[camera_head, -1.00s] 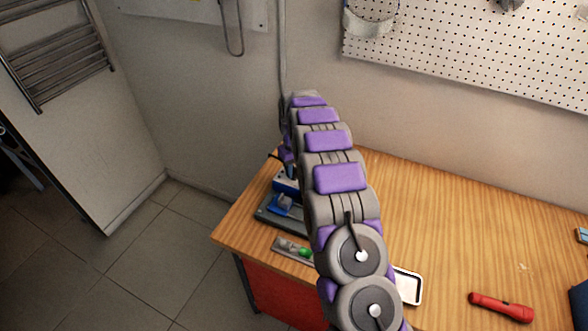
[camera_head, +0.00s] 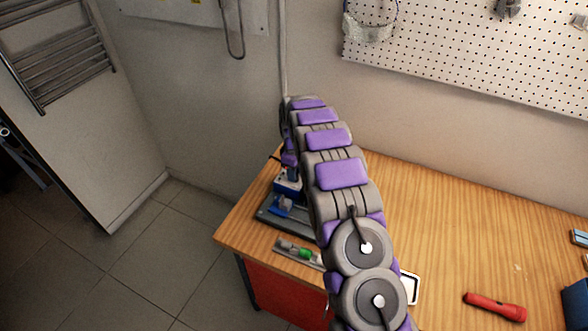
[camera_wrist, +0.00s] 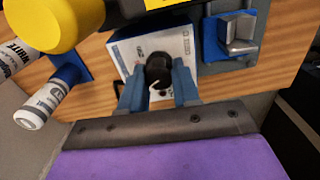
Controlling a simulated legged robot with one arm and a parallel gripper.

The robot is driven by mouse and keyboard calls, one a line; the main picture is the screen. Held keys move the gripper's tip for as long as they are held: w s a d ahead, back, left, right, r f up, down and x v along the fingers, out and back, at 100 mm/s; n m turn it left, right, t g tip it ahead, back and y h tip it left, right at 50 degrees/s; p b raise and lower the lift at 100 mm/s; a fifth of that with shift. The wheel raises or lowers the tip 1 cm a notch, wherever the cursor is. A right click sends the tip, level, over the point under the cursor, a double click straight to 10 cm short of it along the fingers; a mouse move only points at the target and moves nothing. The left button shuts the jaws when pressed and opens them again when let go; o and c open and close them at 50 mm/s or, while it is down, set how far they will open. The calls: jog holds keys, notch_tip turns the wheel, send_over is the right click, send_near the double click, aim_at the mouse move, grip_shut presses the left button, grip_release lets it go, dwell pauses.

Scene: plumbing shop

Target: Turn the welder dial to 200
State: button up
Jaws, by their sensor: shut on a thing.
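The welder (camera_wrist: 180,48) is a white and blue box on the wooden bench, seen close up in the wrist view. Its black dial (camera_wrist: 159,70) is on the face towards me and carries a light pointer mark. My gripper (camera_wrist: 160,80) is shut on the dial, with one blue-grey finger on each side. The dial's scale numbers are too small to read. In the head view, my arm hides most of the welder, and only a blue and white part (camera_head: 288,184) shows beside the arm.
A grey-based blue tool (camera_head: 281,207) and a level with a green vial (camera_head: 298,252) lie near the bench's left edge. A red flashlight (camera_head: 495,306) lies at right. White bottles (camera_wrist: 42,106) and a yellow object (camera_wrist: 55,22) crowd the wrist view's left. The bench middle is clear.

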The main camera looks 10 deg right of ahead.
jog(key=n, duration=0.2)
jog(key=n+p, duration=0.1)
jog(key=n, duration=0.1)
jog(key=shift+r+n, duration=0.2)
jog(key=shift+n, duration=0.1)
jog(key=n+p, duration=0.2)
jog(key=n, duration=0.2)
jog(key=shift+f+n, duration=0.1)
jog(key=shift+n, duration=0.2)
jog(key=shift+w, duration=0.1)
jog(key=o, duration=1)
jog(key=shift+r+p, duration=0.3)
jog(key=shift+r, duration=8.3)
